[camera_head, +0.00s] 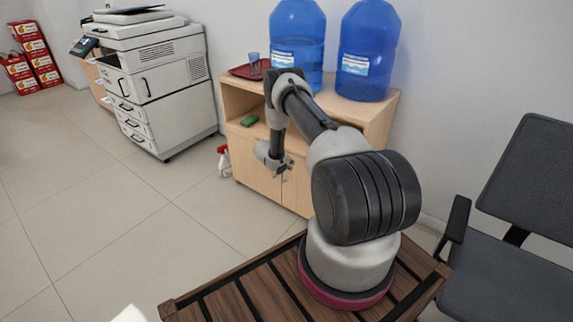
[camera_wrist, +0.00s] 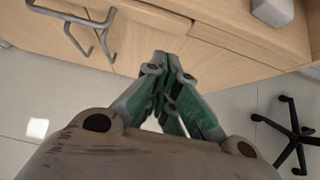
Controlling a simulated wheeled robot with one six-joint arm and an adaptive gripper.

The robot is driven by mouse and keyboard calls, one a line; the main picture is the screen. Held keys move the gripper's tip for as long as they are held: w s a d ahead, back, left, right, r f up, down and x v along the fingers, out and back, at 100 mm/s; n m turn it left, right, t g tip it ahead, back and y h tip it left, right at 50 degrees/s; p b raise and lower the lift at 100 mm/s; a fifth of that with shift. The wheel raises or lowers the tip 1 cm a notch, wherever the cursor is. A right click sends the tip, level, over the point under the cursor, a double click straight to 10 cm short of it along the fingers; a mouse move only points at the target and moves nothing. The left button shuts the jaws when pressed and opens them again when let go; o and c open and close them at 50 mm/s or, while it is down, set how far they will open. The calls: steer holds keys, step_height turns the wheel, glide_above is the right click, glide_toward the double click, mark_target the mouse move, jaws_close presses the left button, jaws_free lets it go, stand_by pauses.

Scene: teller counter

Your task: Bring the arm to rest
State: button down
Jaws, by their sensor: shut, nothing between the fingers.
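My arm reaches out over the slatted wooden deck and bends down in front of the wooden cabinet (camera_head: 252,160). My gripper (camera_head: 283,172) hangs at the end of it, near the cabinet doors. In the wrist view my gripper (camera_wrist: 166,60) shows its green-sided fingers drawn together at the tips, with nothing between them. The cabinet front and its metal handles (camera_wrist: 88,28) lie beyond the fingers there.
Two blue water bottles (camera_head: 366,50) and a red tray (camera_head: 250,70) with a blue cup (camera_head: 254,58) stand on the cabinet. A green item (camera_head: 249,121) lies on its shelf. A spray bottle (camera_head: 224,160), printer (camera_head: 155,80) and chair (camera_head: 520,230) stand around. Floor at left is clear.

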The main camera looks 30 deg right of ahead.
steer(key=s+r+m+g, duration=0.5)
steer(key=s+m, duration=0.1)
steer(key=s, duration=0.7)
steer(key=s+a+r+m+g+y, duration=0.1)
steer(key=s+r+m, duration=0.3)
steer(key=r, duration=0.5)
steer(key=s+a+r+m+g, duration=0.1)
steer(key=s+r+m, duration=0.3)
steer(key=r, duration=0.4)
steer(key=s+a+r+m+t+y, duration=0.2)
steer(key=s+a+r, duration=0.5)
steer(key=r, duration=0.4)
steer(key=s+a+r+m+t+y, duration=0.3)
steer(key=s+a+r, duration=0.5)
steer(key=r, duration=0.4)
steer(key=s+a+r+m+t+y, duration=0.2)
steer(key=s+a+r, duration=0.6)
steer(key=r, duration=0.4)
steer(key=shift+s+r+m+t, duration=0.15)
steer(key=shift+s+m+t, duration=0.35)
steer(key=shift+s+t, duration=0.25)
